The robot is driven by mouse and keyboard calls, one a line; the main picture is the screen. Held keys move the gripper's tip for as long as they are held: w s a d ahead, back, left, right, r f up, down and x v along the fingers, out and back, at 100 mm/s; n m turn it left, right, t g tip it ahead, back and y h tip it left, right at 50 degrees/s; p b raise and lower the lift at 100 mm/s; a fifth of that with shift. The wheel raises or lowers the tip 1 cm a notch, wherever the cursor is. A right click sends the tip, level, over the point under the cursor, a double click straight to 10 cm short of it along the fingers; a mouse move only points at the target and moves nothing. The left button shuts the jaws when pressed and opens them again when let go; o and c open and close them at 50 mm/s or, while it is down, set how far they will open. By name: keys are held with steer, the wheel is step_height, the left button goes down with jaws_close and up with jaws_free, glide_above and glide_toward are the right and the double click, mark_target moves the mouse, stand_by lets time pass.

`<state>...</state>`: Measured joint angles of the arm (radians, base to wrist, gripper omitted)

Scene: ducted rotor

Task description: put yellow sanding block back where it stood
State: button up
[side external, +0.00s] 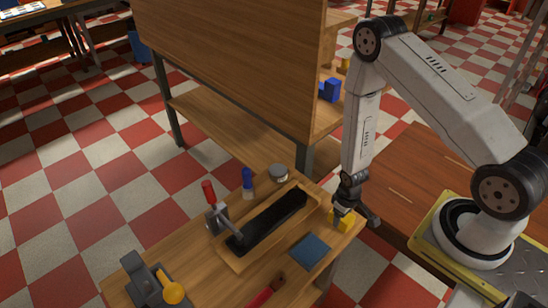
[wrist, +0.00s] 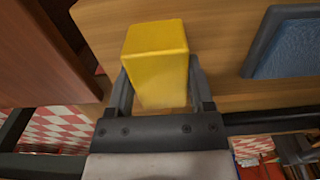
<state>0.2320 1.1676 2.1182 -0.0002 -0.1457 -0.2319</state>
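The yellow sanding block (side external: 345,222) is at the right end of the wooden workbench (side external: 222,278), near its edge. In the wrist view the yellow sanding block (wrist: 157,62) sits between the two fingers of my gripper (wrist: 160,92), which lie close against its sides. In the side view my gripper (side external: 348,208) reaches down over the block and partly hides it. The block is at or just above the bench top; I cannot tell whether it touches the wood.
A blue pad (side external: 309,251) lies left of the block. A long black-topped tray (side external: 268,222) lies behind it, with a red-handled tool (side external: 210,195), a blue-capped bottle (side external: 248,184) and a round tin (side external: 278,173) nearby.

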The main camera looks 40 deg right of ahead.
steer(key=o, duration=0.3)
steer(key=shift+o, duration=0.2)
steer(key=shift+r, duration=0.2)
step_height(320, 180, up, 12)
stand_by(0.9)
stand_by(0.5)
steer(key=a+r+t, duration=0.1)
steer(key=a+r, duration=0.2)
steer(key=r, duration=0.5)
steer(key=a+r+t, duration=0.1)
steer(key=a+r, duration=0.2)
steer(key=r, duration=0.6)
steer(key=shift+w+a+r+t, duration=0.15)
steer(key=shift+w+a+t, duration=0.1)
steer(key=shift+w+t, duration=0.1)
